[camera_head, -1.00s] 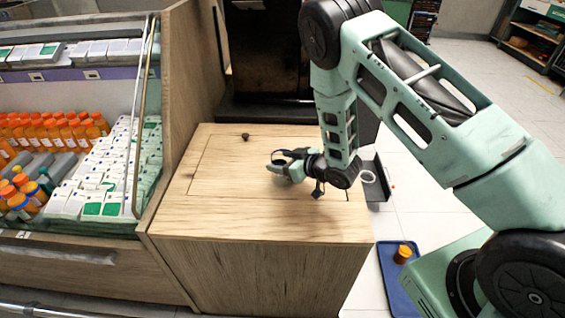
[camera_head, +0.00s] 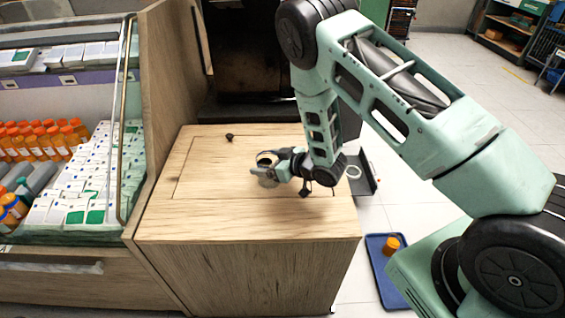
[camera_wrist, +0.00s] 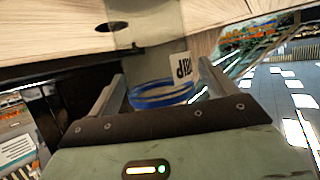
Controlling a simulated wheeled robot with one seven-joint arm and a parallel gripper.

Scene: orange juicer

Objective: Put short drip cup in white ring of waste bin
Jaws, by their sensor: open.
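In the wrist view, the fingers (camera_wrist: 160,88) stand on either side of a clear cup with a blue band (camera_wrist: 162,98) and a partly seen label of dark letters. I cannot tell whether the fingers touch it.
The wooden counter (camera_head: 230,220) is mostly clear, with a dark round spot (camera_head: 229,137) towards the back. A glass-fronted display of orange bottles and white boxes (camera_head: 95,180) stands left.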

